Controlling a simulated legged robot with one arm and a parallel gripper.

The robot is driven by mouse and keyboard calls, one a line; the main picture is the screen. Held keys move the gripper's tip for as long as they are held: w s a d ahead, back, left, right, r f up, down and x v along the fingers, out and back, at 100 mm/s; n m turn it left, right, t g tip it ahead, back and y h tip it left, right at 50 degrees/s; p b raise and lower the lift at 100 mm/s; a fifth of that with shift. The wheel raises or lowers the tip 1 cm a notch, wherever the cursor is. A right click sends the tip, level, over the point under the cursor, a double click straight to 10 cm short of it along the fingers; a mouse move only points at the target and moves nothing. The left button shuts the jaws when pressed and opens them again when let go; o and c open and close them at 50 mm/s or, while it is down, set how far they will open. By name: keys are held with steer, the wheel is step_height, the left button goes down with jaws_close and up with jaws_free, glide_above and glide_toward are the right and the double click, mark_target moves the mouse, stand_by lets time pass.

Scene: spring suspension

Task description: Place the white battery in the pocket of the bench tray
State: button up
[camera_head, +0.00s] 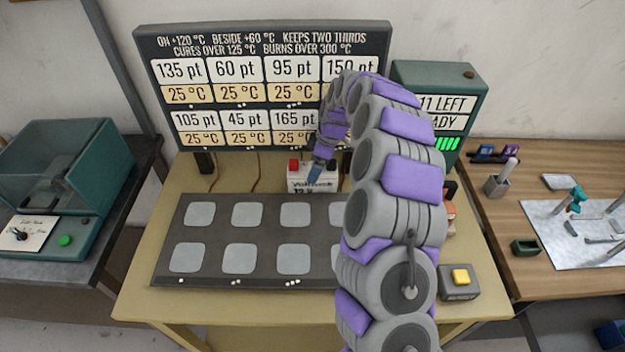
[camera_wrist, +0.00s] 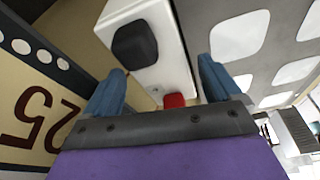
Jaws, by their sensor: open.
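The white battery (camera_head: 325,185) stands on the yellow bench behind the dark panel, below the price-like sign. It has printed lettering on its front and a red terminal. In the wrist view the battery (camera_wrist: 160,65) shows its white top with a black cap and a red one. My gripper (camera_head: 315,172) is at the battery's top in the head view; its blue fingers (camera_wrist: 160,90) are open with the battery's top in the gap. I cannot tell whether they touch it. I cannot clearly make out a tray pocket; my arm hides part of the bench.
The dark panel (camera_head: 222,283) with several pale square pads covers the bench front. A sign board (camera_head: 263,67) stands behind the battery. A yellow button box (camera_head: 460,282) sits at right front. A small green open box (camera_head: 525,247) is on the right-hand wooden bench.

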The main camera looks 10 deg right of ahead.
steer(key=b+x, duration=0.1)
steer(key=x, duration=0.3)
steer(key=shift+w, duration=0.1)
steer(key=shift+a+f, duration=0.25)
steer(key=shift+f, duration=0.05)
steer(key=shift+a, duration=0.25)
steer(key=shift+d, duration=0.25)
steer(key=c, duration=0.5)
steer(key=shift+r, duration=0.1)
jaws_close()
